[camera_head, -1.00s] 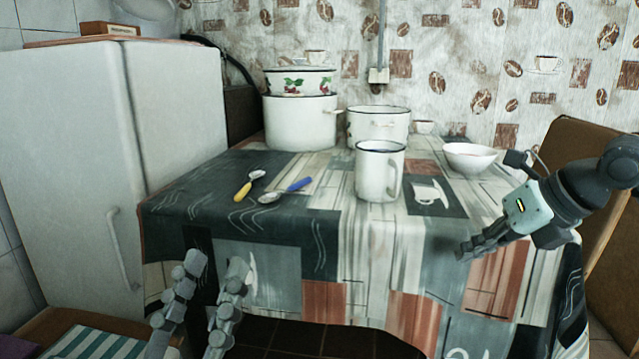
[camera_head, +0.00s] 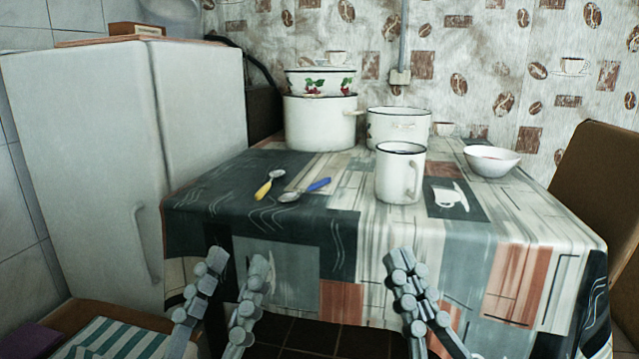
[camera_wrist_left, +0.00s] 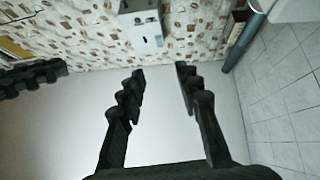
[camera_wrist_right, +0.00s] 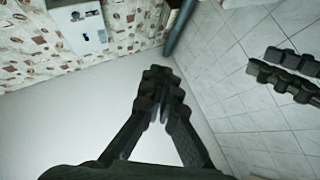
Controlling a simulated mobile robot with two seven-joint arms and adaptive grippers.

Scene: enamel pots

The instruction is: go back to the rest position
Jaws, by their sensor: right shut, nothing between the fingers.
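My left gripper (camera_head: 236,268) is in front of the table's near edge at the lower left of the head view. Its two fingers stand apart with nothing between them, as the left wrist view (camera_wrist_left: 158,75) also shows. My right gripper (camera_head: 402,258) points up in front of the tablecloth near the middle of the head view. Its fingers are closed together and empty in the right wrist view (camera_wrist_right: 160,75). Both grippers are clear of the things on the table.
The cloth-covered table (camera_head: 330,225) holds a white mug (camera_head: 398,175), stacked pots (camera_head: 318,125), another pot (camera_head: 385,124), a bowl (camera_head: 491,161), a yellow-handled utensil (camera_head: 264,189) and a blue-handled spoon (camera_head: 316,186). A white fridge (camera_head: 90,160) stands left; a chair (camera_head: 600,175) stands right.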

